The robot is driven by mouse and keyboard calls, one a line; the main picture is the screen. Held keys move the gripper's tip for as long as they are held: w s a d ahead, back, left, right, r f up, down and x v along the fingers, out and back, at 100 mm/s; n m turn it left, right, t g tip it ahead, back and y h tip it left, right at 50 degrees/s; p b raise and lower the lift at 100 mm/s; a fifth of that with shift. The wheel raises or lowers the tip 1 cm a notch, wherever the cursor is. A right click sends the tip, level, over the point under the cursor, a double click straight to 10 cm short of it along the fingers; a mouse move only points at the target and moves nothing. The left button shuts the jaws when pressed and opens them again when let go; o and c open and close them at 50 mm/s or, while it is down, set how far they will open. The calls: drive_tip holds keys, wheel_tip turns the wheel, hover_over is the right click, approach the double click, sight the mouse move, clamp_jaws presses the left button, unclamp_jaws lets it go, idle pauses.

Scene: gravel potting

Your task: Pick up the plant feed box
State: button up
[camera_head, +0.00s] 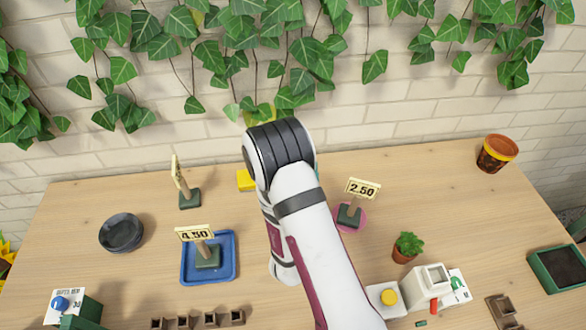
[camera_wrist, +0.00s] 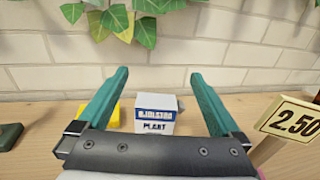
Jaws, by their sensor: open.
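The plant feed box is a small white box (camera_wrist: 155,116) with a blue band and the word "PLANT" on its front. It stands upright on the table in the wrist view, between my fingers in the picture and beyond them. My gripper (camera_wrist: 160,88) is open, its two green fingers spread wide with nothing between them. In the head view my arm hides the box and most of the gripper.
A yellow object (camera_head: 246,181) lies left of my arm. A 2.50 sign (camera_head: 363,189) stands close on the right, on a pink dish. A 4.50 sign (camera_head: 195,233) stands in a blue tray (camera_head: 187,276). The brick wall (camera_head: 375,137) rises behind the table.

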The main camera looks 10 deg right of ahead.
wheel_tip(320, 180, down, 11)
drive_tip(key=shift+w+f, duration=0.1)
drive_tip(key=shift+f, duration=0.1)
drive_tip(key=w, duration=0.2)
drive_tip(key=w+d, duration=0.1)
drive_tip(key=w, duration=0.4)
drive_tip(key=shift+w+d+r, duration=0.15)
drive_tip(key=shift+d, duration=0.1)
drive_tip(key=c, duration=1.4)
